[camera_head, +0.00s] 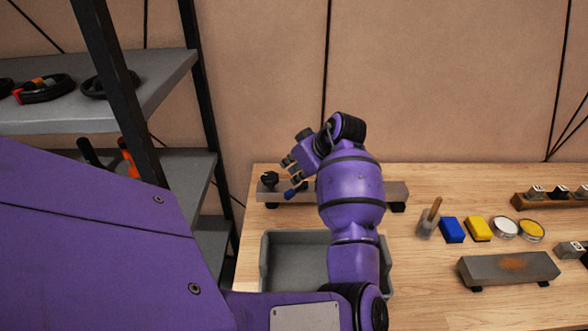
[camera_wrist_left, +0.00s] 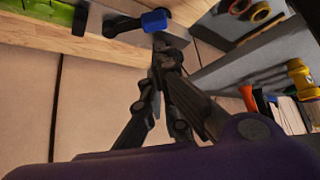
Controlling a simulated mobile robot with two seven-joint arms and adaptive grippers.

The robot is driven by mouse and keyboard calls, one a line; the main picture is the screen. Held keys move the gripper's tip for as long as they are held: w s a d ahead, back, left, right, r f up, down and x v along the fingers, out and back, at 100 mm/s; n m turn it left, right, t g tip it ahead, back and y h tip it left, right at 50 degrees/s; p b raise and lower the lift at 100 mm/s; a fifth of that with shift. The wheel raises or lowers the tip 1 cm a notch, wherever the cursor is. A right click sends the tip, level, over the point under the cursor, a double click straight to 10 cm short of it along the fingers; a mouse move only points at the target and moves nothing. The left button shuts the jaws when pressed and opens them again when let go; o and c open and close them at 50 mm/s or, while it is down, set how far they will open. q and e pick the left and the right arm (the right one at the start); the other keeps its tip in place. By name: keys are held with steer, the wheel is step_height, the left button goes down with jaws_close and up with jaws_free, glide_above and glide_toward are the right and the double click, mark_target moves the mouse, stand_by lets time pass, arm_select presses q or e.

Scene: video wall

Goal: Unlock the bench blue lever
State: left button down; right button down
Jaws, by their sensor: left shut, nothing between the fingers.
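The blue lever (camera_head: 294,191) sits on a grey bar (camera_head: 393,191) at the back left of the wooden bench. In the left wrist view, its blue end (camera_wrist_left: 155,20) shows at the top with a dark arm to its left. My left gripper (camera_head: 288,167) is shut and empty, reaching in just above and behind the lever. In the left wrist view, the fingertips (camera_wrist_left: 164,50) are close below the blue end. I cannot tell whether they touch it. My purple arm hides the bar's middle. My right gripper is not in view.
A black knob (camera_head: 269,180) stands at the bar's left end. A grey tray (camera_head: 291,239) lies in front of it. Shelves (camera_head: 165,72) stand to the left. A brush cup (camera_head: 427,224), blue block (camera_head: 452,229) and yellow block (camera_head: 478,228) stand right.

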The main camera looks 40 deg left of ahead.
mark_target(278, 180)
arm_select(q)
steer(key=x, duration=0.5)
steer(key=shift+w+a+f, duration=0.1)
steer(key=shift+a+f, duration=0.15)
steer(key=shift+a, duration=0.05)
steer(key=shift+a+f, duration=0.25)
steer(key=shift+f, duration=0.15)
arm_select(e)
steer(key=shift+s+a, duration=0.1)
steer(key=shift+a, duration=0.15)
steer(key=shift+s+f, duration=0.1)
